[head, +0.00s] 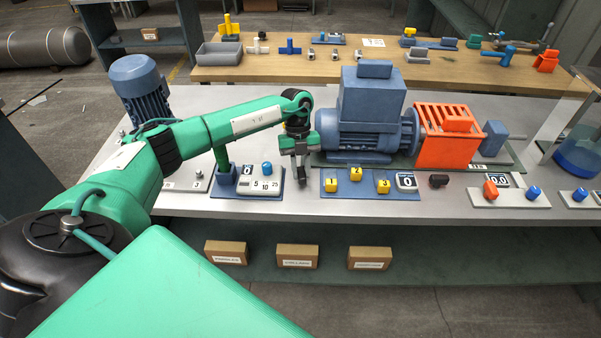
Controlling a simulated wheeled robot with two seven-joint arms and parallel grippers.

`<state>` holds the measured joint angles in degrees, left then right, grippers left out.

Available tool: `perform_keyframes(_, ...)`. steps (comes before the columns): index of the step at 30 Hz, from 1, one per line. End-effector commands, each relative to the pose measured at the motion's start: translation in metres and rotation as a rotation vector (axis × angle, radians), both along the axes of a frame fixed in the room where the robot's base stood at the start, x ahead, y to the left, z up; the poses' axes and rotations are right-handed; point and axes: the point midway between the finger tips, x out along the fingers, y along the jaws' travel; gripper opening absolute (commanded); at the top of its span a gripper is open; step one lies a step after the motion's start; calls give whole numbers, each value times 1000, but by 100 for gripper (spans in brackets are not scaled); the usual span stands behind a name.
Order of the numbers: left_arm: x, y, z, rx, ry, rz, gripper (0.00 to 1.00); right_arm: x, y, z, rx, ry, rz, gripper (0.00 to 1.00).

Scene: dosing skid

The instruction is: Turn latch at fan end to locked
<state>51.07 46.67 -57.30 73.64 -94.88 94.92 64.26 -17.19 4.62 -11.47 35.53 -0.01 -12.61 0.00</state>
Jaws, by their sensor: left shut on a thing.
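The blue motor (357,120) stands on a green-grey base on the bench, with its fan end at the left and its coupling at the right. My left gripper (299,176) points down right beside the fan end. Its fingers are shut on a small part there, which I take to be the latch at the fan end. The fingers and wrist hide most of the latch, so its angle cannot be read. My right gripper is not in view.
The orange guard (447,135) covers the coupling. In front of the motor, a blue panel (345,190) carries yellow numbered blocks. Another blue motor (140,88) stands farther left.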

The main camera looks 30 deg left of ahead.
Motion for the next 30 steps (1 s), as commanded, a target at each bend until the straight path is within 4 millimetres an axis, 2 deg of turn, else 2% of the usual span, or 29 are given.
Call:
perform_keyframes(12,2,-1,1,0,-5,-198,0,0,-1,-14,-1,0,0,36)
perform_keyframes(29,2,-1,2,1,-4,-230,0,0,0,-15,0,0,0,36)
perform_keyframes(30,2,-1,2,1,-4,-230,24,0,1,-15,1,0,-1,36)
